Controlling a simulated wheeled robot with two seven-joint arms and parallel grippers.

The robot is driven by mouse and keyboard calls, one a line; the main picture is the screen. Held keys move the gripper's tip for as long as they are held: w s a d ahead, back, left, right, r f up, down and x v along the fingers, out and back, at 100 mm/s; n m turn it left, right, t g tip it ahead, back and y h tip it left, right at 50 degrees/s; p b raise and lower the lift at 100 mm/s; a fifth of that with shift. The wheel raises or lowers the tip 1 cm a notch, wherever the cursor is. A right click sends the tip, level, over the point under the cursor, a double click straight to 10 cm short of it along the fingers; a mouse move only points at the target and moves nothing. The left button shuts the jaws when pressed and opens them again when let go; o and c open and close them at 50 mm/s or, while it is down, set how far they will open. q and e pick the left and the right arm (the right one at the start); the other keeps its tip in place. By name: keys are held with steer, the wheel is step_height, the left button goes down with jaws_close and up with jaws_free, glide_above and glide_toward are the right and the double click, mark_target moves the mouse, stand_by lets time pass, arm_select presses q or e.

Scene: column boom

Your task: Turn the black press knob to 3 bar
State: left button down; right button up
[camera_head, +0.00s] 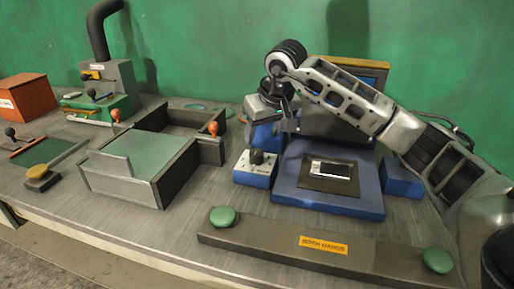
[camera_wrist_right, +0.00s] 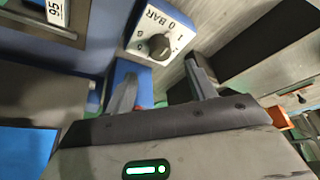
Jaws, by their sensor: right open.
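The black press knob (camera_head: 257,156) sits on the white top of a small blue box (camera_head: 254,177), left of the blue press (camera_head: 283,190). In the right wrist view the knob (camera_wrist_right: 160,46) is on a white dial face (camera_wrist_right: 174,24) marked "0 BAR" with numbers around it. I cannot read its setting surely. My right gripper (camera_head: 283,122) is above and slightly behind the knob in the head view. In the wrist view its open fingers (camera_wrist_right: 161,70) are spread on either side below the knob, apart from it, with nothing between them. My left gripper is not in view.
A dark bar with green buttons (camera_head: 223,217) and a "BOTH HANDS" label (camera_head: 323,245) runs along the front. A metal-walled tray (camera_head: 120,177) with orange-knobbed levers stands left. An orange box (camera_head: 27,97) is far left. Bare bench lies between tray and dial box.

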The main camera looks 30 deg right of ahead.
mark_target(257, 151)
steer(key=x, duration=0.7)
steer(key=shift+w, duration=0.15)
steer(key=c, duration=1)
